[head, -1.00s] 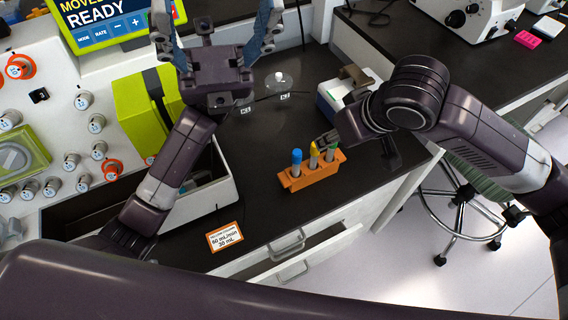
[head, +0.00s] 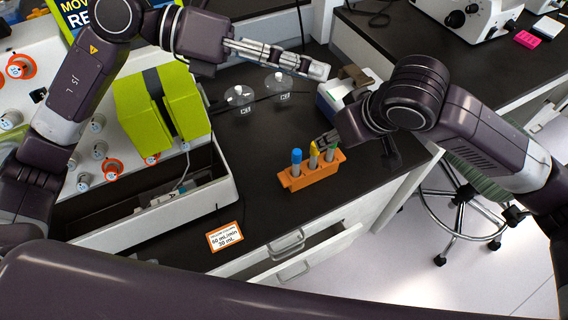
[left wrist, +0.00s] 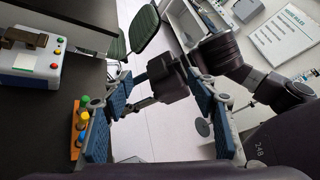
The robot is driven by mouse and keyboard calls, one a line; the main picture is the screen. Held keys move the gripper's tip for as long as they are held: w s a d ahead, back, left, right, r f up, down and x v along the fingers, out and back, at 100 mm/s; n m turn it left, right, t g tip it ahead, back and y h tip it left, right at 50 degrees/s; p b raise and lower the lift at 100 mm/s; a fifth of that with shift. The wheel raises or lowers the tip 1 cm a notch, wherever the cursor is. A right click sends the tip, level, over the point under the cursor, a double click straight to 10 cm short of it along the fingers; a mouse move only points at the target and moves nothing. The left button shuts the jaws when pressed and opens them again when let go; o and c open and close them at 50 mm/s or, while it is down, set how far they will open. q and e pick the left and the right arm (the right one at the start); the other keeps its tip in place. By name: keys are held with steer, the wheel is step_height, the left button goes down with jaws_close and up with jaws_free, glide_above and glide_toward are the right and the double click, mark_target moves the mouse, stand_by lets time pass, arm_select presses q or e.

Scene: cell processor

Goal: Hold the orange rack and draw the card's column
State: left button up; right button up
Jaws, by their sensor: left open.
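The orange rack (head: 312,177) stands on the dark bench with three upright tubes in a row: blue-capped (head: 297,157), yellow-capped (head: 314,150) and green-capped (head: 330,150). It also shows at the left in the left wrist view (left wrist: 74,139). The orange-edged card (head: 225,237) lies at the front bench edge and reads "60 mL/min 30 mL"; its top line is too small to read. My left gripper (head: 322,69) is open and empty, above and behind the rack, pointing right. My right gripper (head: 326,139) is at the rack's back right; its fingers are partly hidden, and I cannot tell whether they touch the rack.
A white device (head: 333,101) stands behind my right gripper. Two clear bottles (head: 240,96) stand on the back of the bench. A white trough (head: 150,222) and a lime-green unit (head: 183,105) are at the left. A drawer (head: 318,252) below is partly open.

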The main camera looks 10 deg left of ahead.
arm_select(q)
steer(key=w+a+f+n+t+y, duration=0.2)
steer(key=w+f+t+y, duration=0.1)
steer(key=w+f, duration=0.3)
steer(key=y, duration=0.4)
glide_above(294, 175)
steer(key=w, duration=0.2)
steer(key=shift+m+g, duration=0.3)
steer(key=f, duration=1.9)
steer(key=shift+s+a+f, duration=0.1)
steer(key=shift+s+a, duration=0.15)
steer(key=f+m+y, duration=0.1)
steer(key=s+a+f+m+y, duration=0.1)
steer(key=f, duration=0.1)
steer(key=s+f+g+y, duration=0.1)
steer(key=f, duration=0.1)
steer(key=shift+a+f+m, duration=0.1)
steer(key=shift+a+m, duration=0.1)
steer(key=shift+m, duration=0.2)
steer(key=shift+s+a+f+m+y, duration=0.1)
steer(key=shift+a+f+m+y, duration=0.15)
steer(key=shift+f, duration=0.4)
steer(key=x, duration=0.7)
steer(key=shift+f, duration=0.15)
steer(key=shift+c, duration=0.4)
jaws_close()
